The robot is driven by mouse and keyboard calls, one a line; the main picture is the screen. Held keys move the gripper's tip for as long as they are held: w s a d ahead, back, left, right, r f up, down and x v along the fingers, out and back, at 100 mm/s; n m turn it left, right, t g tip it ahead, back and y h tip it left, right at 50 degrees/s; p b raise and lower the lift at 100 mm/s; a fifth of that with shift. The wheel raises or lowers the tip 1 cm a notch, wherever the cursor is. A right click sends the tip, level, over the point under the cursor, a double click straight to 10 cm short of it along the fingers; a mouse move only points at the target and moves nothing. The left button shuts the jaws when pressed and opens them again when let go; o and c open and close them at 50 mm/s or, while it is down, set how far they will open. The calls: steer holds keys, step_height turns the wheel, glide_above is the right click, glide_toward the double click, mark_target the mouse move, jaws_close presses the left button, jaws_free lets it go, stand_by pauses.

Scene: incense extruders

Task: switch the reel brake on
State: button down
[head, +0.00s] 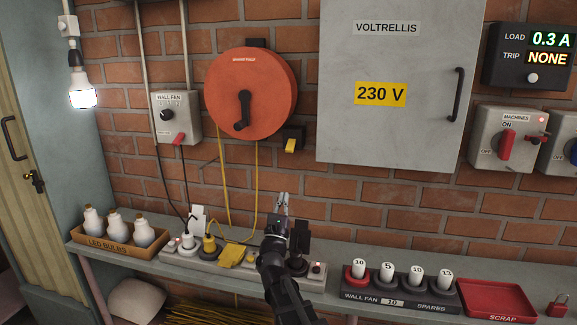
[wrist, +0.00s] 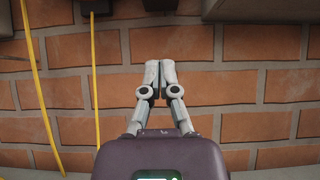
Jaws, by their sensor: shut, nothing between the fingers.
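The orange cable reel (head: 250,92) with a black crank hangs on the brick wall. A small black box with a yellow lever (head: 291,145) sits at its lower right; it looks like the reel brake, and its lever slants downward. My gripper (head: 283,203) is below this box, pointing up, over the bench and apart from the box. In the wrist view, my gripper (wrist: 160,75) is shut and empty in front of bare brick. A dark box edge (wrist: 97,7) shows at the top left of that view; I cannot tell if it is the brake.
Yellow cable (head: 256,185) hangs from the reel to a socket strip (head: 215,262) on the bench. A grey 230 V cabinet (head: 400,130) is right of the brake. A wall fan switch box (head: 176,105) is left of the reel. Brick below the brake is clear.

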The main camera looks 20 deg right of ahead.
mark_target(291, 145)
steer(key=shift+r, duration=0.1)
stand_by(0.3)
steer(key=w+d+r+p, duration=0.3)
steer(key=w+r+p, duration=0.2)
steer(key=r+p, duration=0.4)
steer(key=shift+r+p, duration=0.4)
steer(key=shift+p, duration=0.1)
stand_by(0.4)
steer(key=shift+d+r+p, duration=0.15)
steer(key=shift+d+p, duration=0.1)
steer(key=shift+p, duration=0.1)
